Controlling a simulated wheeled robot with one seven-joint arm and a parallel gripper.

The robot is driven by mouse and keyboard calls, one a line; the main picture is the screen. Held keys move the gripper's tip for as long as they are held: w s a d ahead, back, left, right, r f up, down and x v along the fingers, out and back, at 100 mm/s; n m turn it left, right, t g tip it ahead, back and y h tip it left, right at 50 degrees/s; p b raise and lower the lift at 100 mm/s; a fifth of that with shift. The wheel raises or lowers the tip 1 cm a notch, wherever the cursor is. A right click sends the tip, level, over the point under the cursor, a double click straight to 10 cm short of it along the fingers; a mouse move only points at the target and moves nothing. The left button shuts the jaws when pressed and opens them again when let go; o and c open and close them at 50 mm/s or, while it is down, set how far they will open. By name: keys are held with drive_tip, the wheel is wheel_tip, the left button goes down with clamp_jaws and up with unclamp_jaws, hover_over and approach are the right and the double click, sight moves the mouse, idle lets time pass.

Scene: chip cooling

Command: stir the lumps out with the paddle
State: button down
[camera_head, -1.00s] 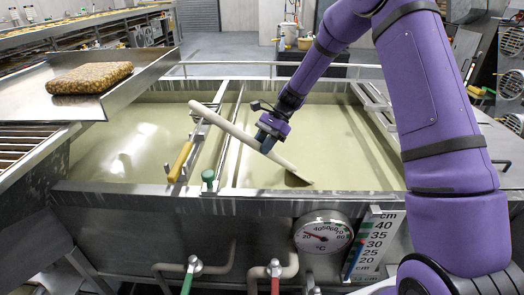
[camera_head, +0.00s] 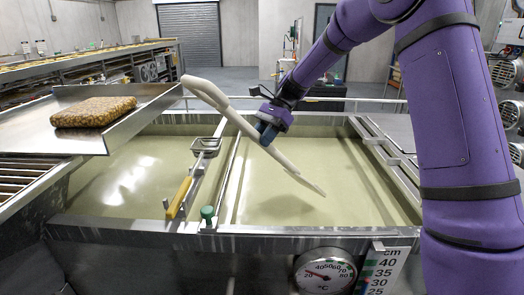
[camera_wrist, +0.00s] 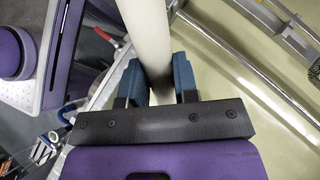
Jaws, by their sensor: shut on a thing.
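My gripper (camera_head: 267,131) is shut on the shaft of a long pale paddle (camera_head: 234,117) above the vat. In the wrist view the blue fingers (camera_wrist: 158,82) hold the pale shaft (camera_wrist: 149,30) from both sides. The paddle is tilted, its upper end to the upper left and its flat lower end (camera_head: 307,183) to the lower right, over the right compartment. I cannot tell whether that end touches the liquid. The vat's greenish-yellow liquid (camera_head: 350,185) looks smooth, with no lumps that I can make out.
A metal divider (camera_head: 233,170) splits the vat lengthwise. A yellow-handled skimmer (camera_head: 180,196) lies along it, near a green knob (camera_head: 207,212). A steel tray (camera_head: 155,98) with a brown block (camera_head: 93,111) overhangs the left corner. A dial thermometer (camera_head: 324,272) is on the vat's front.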

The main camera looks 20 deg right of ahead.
wheel_tip(320, 180, up, 7)
idle(0.3)
